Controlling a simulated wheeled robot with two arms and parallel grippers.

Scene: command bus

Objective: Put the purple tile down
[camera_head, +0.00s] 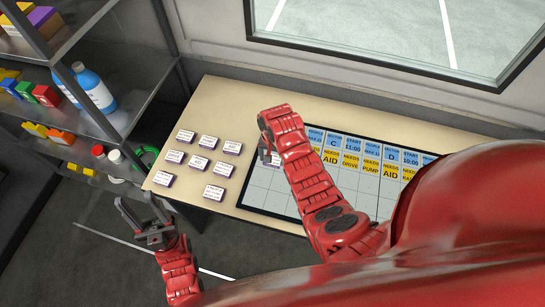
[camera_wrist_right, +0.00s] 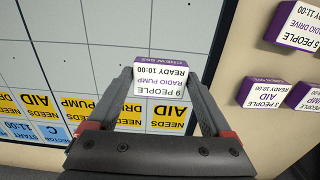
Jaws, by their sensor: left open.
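The purple tile (camera_wrist_right: 162,82), white-faced with a purple edge, reads "9 PEOPLE RADIO PUMP READY 10:00" in the right wrist view. My right gripper (camera_wrist_right: 161,85) is shut on it, one finger on each side. In the head view this gripper (camera_head: 268,155) is over the left part of the gridded board (camera_head: 262,198), its fingers and the tile partly hidden by the arm. I cannot tell whether the tile touches the board. My left gripper (camera_head: 150,222) is open and empty, in front of the table's left end.
Several other purple-edged tiles (camera_head: 204,141) lie on the bare table (camera_head: 225,95) left of the board. Yellow and blue label cards (camera_head: 350,162) line the board's upper rows. A metal shelf (camera_head: 120,105) with blue bottles (camera_head: 95,88) and coloured boxes stands at left.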

